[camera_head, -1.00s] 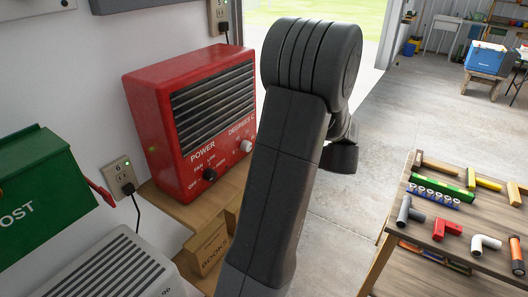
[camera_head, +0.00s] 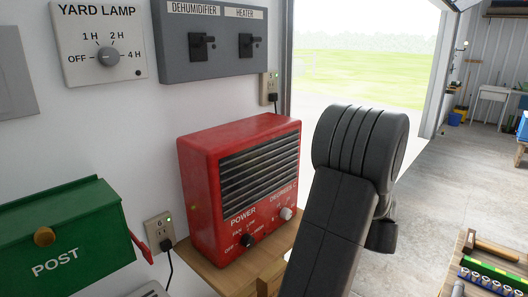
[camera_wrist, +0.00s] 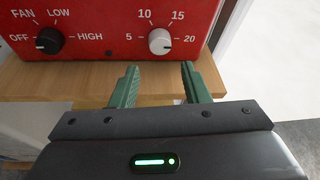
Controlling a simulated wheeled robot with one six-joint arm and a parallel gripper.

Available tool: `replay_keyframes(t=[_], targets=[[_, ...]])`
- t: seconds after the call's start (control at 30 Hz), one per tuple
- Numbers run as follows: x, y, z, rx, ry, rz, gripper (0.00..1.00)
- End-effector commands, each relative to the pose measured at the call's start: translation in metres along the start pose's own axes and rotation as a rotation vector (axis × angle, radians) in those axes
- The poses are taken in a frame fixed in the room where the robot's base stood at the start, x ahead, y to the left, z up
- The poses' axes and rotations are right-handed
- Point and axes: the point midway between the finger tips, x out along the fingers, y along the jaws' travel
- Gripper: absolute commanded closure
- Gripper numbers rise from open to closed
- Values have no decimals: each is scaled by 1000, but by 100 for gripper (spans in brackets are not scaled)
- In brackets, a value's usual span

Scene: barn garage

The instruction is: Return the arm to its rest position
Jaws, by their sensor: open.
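My arm (camera_head: 345,220) rises from the bottom of the head view, bends at its upper joint and stands in front of the doorway, right of the red heater. My gripper (camera_wrist: 160,80) shows in the wrist view with its two green fingers apart and nothing between them. The fingers point toward the wooden shelf edge (camera_wrist: 60,100) below the heater's front. The red heater (camera_head: 212,150) has a POWER knob (camera_head: 247,241) and a DEGREES C knob (camera_head: 286,213); its front also shows in the wrist view (camera_wrist: 110,20). In the head view the gripper is hidden behind the arm.
A green POST box (camera_head: 60,225) is on the wall at left. A YARD LAMP timer (camera_head: 100,50) and a grey switch panel (camera_head: 215,60) are above. A socket (camera_head: 160,232) holds a plug. A bench with tools (camera_head: 490,255) stands at right. Open floor (camera_head: 440,190) lies between.

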Motion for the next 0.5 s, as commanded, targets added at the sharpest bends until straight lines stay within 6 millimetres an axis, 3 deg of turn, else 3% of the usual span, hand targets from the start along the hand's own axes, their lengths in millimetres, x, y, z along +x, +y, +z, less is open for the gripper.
replay_keyframes(t=[0.3, 0.5], targets=[[64, 1, 1, 0, 0, 4, 58], [89, 0, 1, -1, 0, 2, 58]])
